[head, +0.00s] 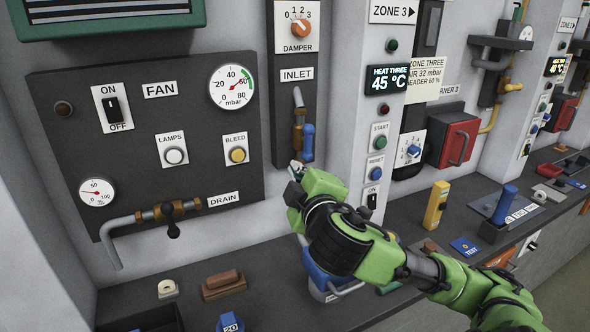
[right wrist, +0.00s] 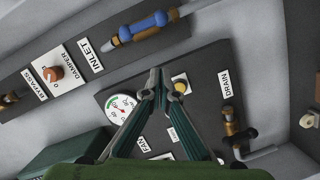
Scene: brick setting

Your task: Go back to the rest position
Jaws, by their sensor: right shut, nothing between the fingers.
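My right gripper (head: 297,170) reaches in from the lower right on its green arm, in front of the wall panels. Its fingertips are below the blue-handled inlet valve (head: 308,142) and to the right of the yellow BLEED button (head: 237,155). In the right wrist view the two dark fingers (right wrist: 160,78) meet at the tips with nothing between them. The yellow button (right wrist: 180,86) shows just beside the tips there; I cannot tell the exact gap to the panel. My left gripper is in neither view.
The dark FAN panel (head: 60,150) with gauges and a drain pipe (head: 125,222) is at left. The ZONE 3 column (head: 340,100) stands behind my arm. The shelf below holds a brown-handled block (head: 222,281), a yellow device (head: 436,205) and a blue lever (head: 504,203).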

